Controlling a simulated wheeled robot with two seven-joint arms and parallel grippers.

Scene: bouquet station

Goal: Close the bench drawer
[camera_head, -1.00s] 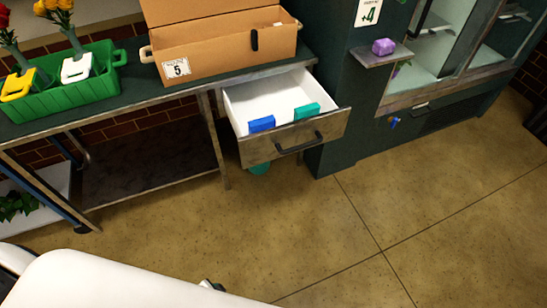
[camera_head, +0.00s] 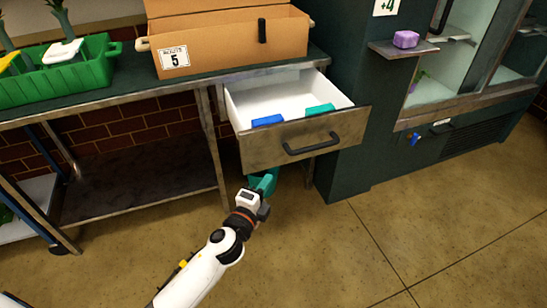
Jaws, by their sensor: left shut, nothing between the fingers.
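The bench drawer (camera_head: 260,149) stands pulled out under the right end of the bench. It has a grey-brown metal front, a dark bar handle (camera_head: 312,147) and a white inside. A blue block (camera_head: 267,120) and a teal block (camera_head: 320,109) lie inside, just behind the front. My left gripper (camera_head: 256,197) is just below the drawer front's lower left corner in the picture, short of the handle. It is shut and empty; its fingertips are hard to make out. I cannot tell whether it touches anything. My right gripper is out of view.
A cardboard box (camera_head: 225,50) and a green crate (camera_head: 55,77) stand on the bench top (camera_head: 130,95). A teal object (camera_head: 266,178) shows under the drawer, partly behind my gripper. A dark green cabinet (camera_head: 340,150) stands close right. The floor in front is clear.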

